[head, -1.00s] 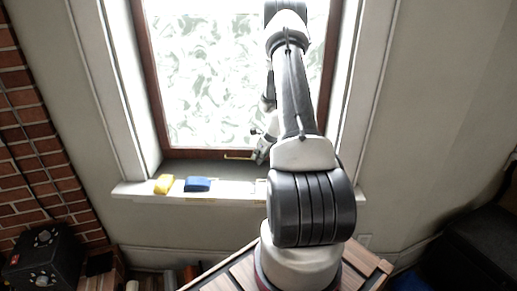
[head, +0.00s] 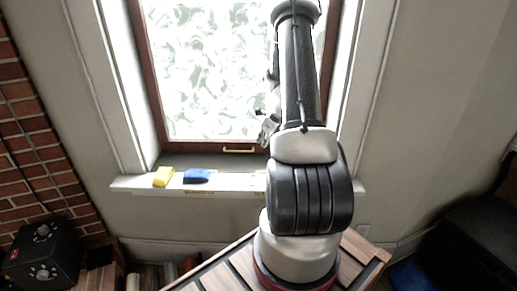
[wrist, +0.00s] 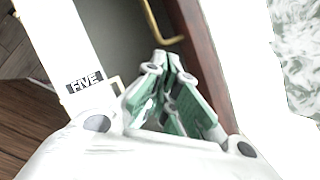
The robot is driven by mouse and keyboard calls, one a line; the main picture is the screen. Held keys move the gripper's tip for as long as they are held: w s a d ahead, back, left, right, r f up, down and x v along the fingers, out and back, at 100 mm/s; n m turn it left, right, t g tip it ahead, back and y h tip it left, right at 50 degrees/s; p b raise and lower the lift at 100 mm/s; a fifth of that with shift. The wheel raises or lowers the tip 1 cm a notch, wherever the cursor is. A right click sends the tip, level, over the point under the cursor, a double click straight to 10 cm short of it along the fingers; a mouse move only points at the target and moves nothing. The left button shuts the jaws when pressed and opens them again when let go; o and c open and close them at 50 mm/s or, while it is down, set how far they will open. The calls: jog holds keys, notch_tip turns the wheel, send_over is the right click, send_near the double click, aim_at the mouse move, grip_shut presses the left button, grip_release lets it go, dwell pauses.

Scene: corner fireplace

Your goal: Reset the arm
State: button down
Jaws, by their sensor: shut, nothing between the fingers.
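My gripper (wrist: 168,62) is shut and empty in the wrist view, its grey and green fingers meeting in front of the brown window frame. In the head view, my gripper (head: 268,128) is partly hidden behind my arm, in front of the lower right part of the window. My arm reaches up and away from its base, over the sill.
A yellow block (head: 163,177) and a blue block (head: 197,176) sit on the white windowsill (head: 232,183). The window frame (head: 195,146) has a brass handle (head: 240,150). A "FIVE" label (wrist: 86,82) shows in the wrist view. A black box (head: 42,254) stands lower left.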

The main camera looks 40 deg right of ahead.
jog(key=v, duration=0.7)
jog(key=shift+d, duration=0.1)
jog(key=s+a+n+g+y, duration=0.2)
jog(key=s+a+n, duration=0.3)
jog(key=n, duration=0.4)
jog(key=s+a+r+n+h, duration=0.1)
jog(key=s+a+r+n, duration=0.8)
jog(key=r+n, duration=0.3)
jog(key=s+a+r+n+t+h, duration=0.1)
jog(key=s+a+r+n+h, duration=0.1)
jog(key=s+a+r+n, duration=0.7)
notch_tip(320, 180, up, 3)
jog(key=a+n, duration=0.1)
jog(key=n, duration=0.2)
jog(key=shift+s+n, duration=0.25)
jog(key=shift+n, duration=0.05)
jog(key=shift+a, duration=0.1)
